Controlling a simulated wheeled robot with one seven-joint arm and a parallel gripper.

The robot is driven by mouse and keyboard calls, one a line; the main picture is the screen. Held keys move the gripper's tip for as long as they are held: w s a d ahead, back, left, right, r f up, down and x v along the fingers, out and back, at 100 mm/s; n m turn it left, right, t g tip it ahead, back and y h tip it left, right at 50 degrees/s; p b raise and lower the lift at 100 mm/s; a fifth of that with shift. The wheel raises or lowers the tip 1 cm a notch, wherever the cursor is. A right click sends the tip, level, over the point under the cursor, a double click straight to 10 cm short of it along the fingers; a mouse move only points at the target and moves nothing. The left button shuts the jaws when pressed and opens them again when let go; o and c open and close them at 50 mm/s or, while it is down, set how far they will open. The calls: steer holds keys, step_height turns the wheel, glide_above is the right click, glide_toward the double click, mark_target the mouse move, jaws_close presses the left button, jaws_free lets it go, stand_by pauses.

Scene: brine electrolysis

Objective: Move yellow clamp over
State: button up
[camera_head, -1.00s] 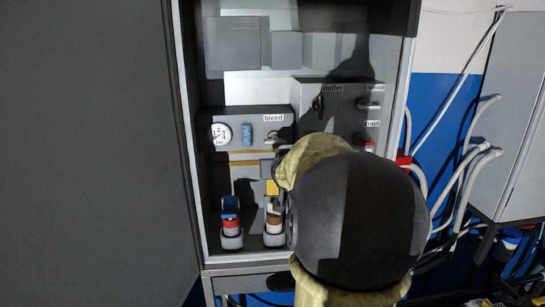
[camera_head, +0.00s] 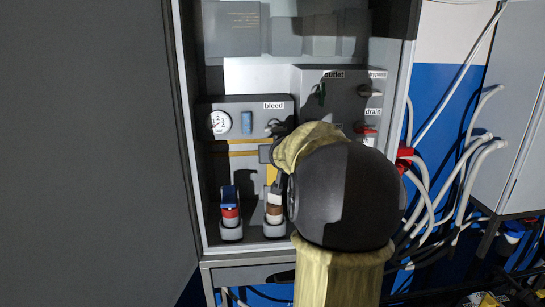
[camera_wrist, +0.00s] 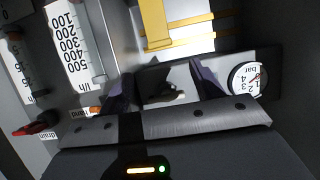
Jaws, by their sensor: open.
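A yellow piece (camera_head: 271,174), which looks like the yellow clamp, hangs on the panel below the bleed valve in the head view, partly hidden by my wrist. In the wrist view a yellow upright piece (camera_wrist: 155,22) stands at the top, beyond my fingers. My gripper (camera_wrist: 164,88) is open, its two dark fingers spread with nothing held. A dark valve handle (camera_wrist: 172,94) on a grey panel shows between the fingers, and I cannot tell how far it is from them. In the head view my forearm and wrist cover most of the gripper.
A pressure gauge (camera_head: 220,122) is left of the bleed label (camera_head: 274,105). Flow tubes with scales (camera_wrist: 70,45) and a red drain handle (camera_wrist: 35,130) are at left in the wrist view. Cabinet walls enclose both sides.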

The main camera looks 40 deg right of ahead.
steer(key=p, duration=0.3)
glide_above(273, 168)
steer(key=w, duration=0.1)
steer(key=f, duration=0.4)
steer(key=shift+d+f, duration=0.25)
steer(key=shift+f, duration=0.15)
steer(key=c, duration=1.4)
